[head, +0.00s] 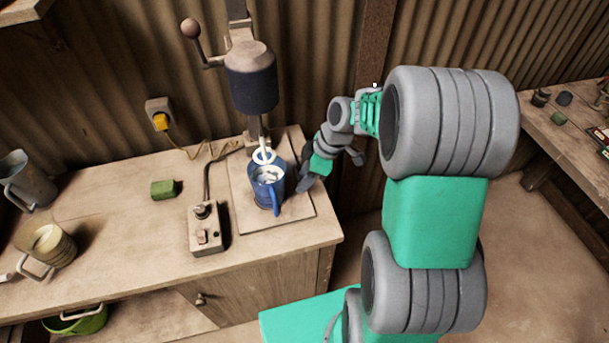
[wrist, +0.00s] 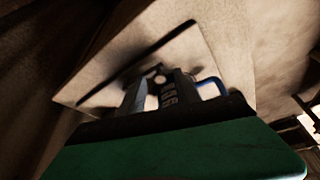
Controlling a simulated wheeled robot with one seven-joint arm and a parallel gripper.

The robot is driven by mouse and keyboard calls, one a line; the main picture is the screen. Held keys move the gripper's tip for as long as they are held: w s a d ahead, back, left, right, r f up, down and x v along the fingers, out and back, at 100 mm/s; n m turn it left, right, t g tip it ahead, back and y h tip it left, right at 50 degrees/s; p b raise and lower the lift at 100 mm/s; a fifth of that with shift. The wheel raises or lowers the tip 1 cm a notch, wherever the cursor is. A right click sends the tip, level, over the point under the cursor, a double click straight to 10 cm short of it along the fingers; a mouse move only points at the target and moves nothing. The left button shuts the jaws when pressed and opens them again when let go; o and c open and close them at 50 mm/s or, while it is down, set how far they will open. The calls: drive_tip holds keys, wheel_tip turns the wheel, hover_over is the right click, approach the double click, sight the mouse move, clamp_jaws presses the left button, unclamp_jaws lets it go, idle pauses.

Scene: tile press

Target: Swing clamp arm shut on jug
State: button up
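The blue jug (head: 267,187) stands upright on a pale board (head: 297,209) under the dark press head (head: 251,82). Its handle faces the front, and pale material shows inside. A white ring-shaped tool (head: 263,156) hangs from the press head at the jug's back rim. My gripper (head: 304,181) is just right of the jug; contact cannot be told. In the wrist view, the dark fingers (wrist: 160,90) show in front of the board, with a blue edge of the jug (wrist: 209,87) beside them. Their opening is unclear. I cannot make out the clamp arm.
A switch box (head: 207,229) with a lever stands left of the board, its cable running back. A green block (head: 163,189) and metal mugs (head: 49,243) are farther left. The corrugated wall (head: 320,60) is close behind.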

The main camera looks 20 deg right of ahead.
clamp_jaws()
idle(0.4)
idle(1.0)
